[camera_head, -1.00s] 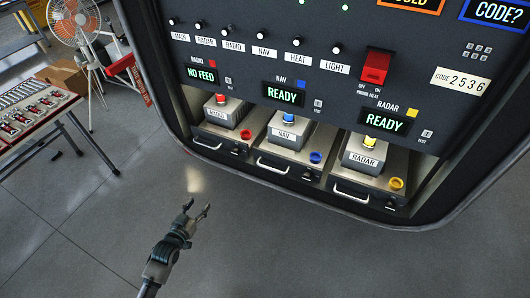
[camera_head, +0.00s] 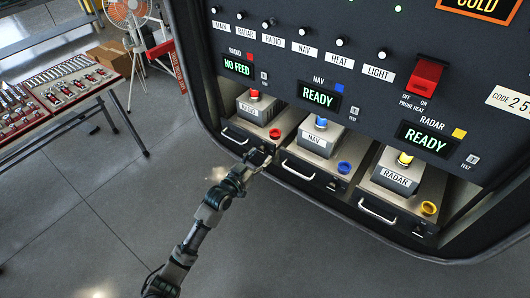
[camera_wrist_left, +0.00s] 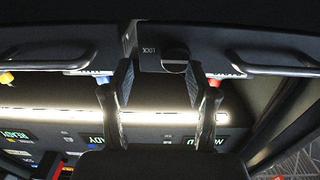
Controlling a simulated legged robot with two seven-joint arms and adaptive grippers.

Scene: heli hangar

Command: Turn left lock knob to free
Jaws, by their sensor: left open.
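The left lock knob (camera_wrist_left: 176,57) is a dark round knob beside a "LOCK" label, seen upside down in the left wrist view. It belongs to the leftmost, RADIO tray (camera_head: 247,130). My left gripper (camera_head: 257,162) is at the front of this tray in the head view and hides the knob there. In the left wrist view the open fingers of my left gripper (camera_wrist_left: 161,76) point at the lock, one on each side of it. I cannot tell if they touch it. My right gripper is not in view.
The NAV tray (camera_head: 317,167) and RADAR tray (camera_head: 387,207) stand to the right, each with a front handle. The panel above has switches and a red guarded cover (camera_head: 425,76). A parts table (camera_head: 72,98) and a fan (camera_head: 127,15) stand at left.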

